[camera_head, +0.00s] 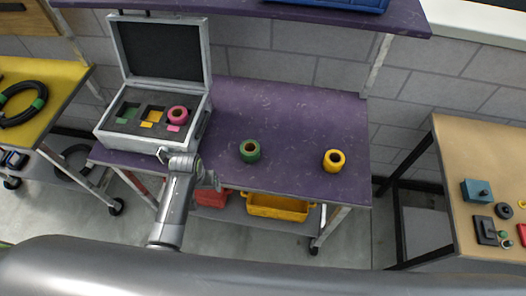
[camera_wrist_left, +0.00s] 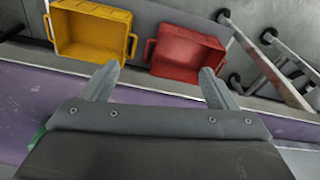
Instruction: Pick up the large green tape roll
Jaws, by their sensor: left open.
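The green tape roll (camera_head: 250,151) stands on the purple table (camera_head: 300,115) near its front edge, with its hole facing up. My left gripper (camera_head: 212,181) is at the table's front edge, to the left of the roll and nearer to me, apart from it. In the left wrist view my left gripper (camera_wrist_left: 157,84) is open, with nothing between its fingers. A sliver of green (camera_wrist_left: 38,136) shows at the left there, mostly hidden behind the gripper body; I cannot tell for sure that it is the roll. My right gripper is not in view.
A yellow roll (camera_head: 334,160) stands to the right. An open case (camera_head: 107,143) at the left holds a pink roll (camera_head: 177,114) in foam. Yellow (camera_head: 276,206) and red (camera_head: 212,198) bins sit on the lower shelf. The table between case and green roll is clear.

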